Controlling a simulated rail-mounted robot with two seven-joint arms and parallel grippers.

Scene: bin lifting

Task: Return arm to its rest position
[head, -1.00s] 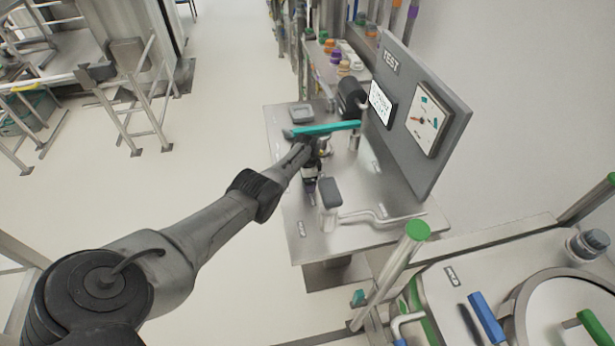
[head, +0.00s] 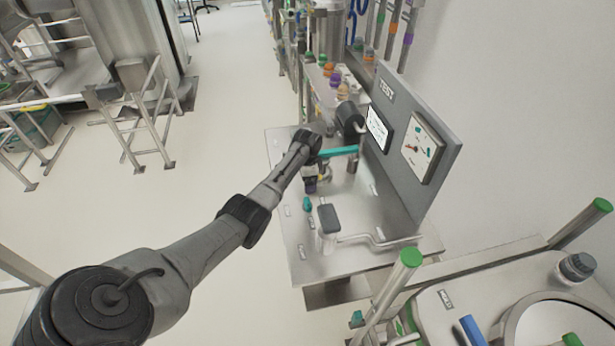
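My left arm comes in from the lower left and reaches over the steel test table (head: 290,240). Its wrist is above the middle of the table. My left gripper (head: 311,184) points down below the wrist and is small and partly hidden, so its fingers cannot be made out. A teal bar (head: 340,151) shows just right of the wrist, its left end hidden behind it. A small teal piece (head: 307,203) shows just below the gripper; I cannot tell whether they touch. My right gripper is not in view.
A grey panel (head: 437,150) with a screen (head: 377,129) stands along the table's right side. A grey-topped device (head: 329,218) and a bent metal handle (head: 372,239) are at the table's near part. A green-capped post (head: 411,257) rises in front. Open floor lies left.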

